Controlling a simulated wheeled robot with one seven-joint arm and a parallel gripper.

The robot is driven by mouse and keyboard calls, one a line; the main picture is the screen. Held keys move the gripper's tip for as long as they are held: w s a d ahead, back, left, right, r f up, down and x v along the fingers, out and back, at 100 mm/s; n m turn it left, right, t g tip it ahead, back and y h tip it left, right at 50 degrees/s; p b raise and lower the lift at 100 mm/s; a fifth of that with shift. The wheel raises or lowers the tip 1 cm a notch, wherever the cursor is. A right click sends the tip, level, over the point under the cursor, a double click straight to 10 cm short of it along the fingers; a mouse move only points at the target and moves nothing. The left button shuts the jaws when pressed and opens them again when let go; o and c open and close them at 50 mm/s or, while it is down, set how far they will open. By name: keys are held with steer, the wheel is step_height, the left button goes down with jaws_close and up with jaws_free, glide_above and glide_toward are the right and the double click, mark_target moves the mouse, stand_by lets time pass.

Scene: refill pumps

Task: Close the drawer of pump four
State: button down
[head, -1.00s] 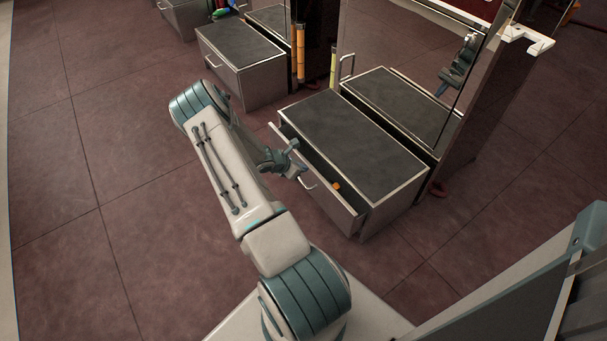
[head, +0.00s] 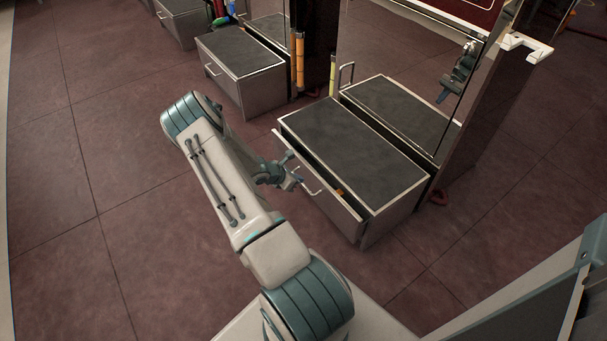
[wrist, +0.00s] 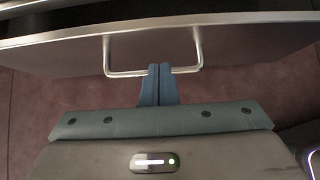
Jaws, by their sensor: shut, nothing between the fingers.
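The drawer (head: 333,205) in the grey-topped metal cabinet (head: 355,145) stands partly open, with a narrow dark gap behind its front. A small orange item (head: 341,192) shows inside it. My gripper (head: 297,180) is at the drawer front, its fingers shut and empty. In the wrist view, the shut blue fingers (wrist: 160,72) reach to the drawer's bar handle (wrist: 125,74), near the middle of its lower bar. I cannot tell whether they touch it. The drawer front (wrist: 75,50) and its top edge span the upper part of that view. No number for the pump is readable.
A second cabinet with a drawer (head: 240,75) stands further back to the left. A tall pump body with a mirror-like panel (head: 400,60) rises behind the near cabinet. The red tiled floor (head: 90,190) to the left is clear.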

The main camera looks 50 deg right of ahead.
steer(key=p+v, duration=0.3)
steer(key=v, duration=0.6)
steer(key=c, duration=2.1)
jaws_free()
steer(key=shift+a+r+p, duration=0.25)
steer(key=shift+a+p, duration=0.05)
steer(key=shift+a, duration=0.05)
steer(key=o, duration=0.5)
steer(key=shift+a+r, duration=0.1)
steer(key=shift+o, duration=0.5)
steer(key=shift+s+m, duration=0.2)
steer(key=shift+m, duration=0.1)
steer(key=m+t+y, duration=0.1)
steer(key=m+y, duration=0.6)
steer(key=m, duration=1)
glide_toward(306, 188)
steer(key=f+b, duration=0.1)
steer(key=f, duration=0.1)
steer(key=f+b, duration=0.2)
steer(key=f, duration=0.1)
steer(key=d+f+b, duration=0.1)
steer(key=f+b, duration=0.1)
steer(key=shift+s+d+f, duration=0.1)
steer(key=shift+s+f, duration=0.25)
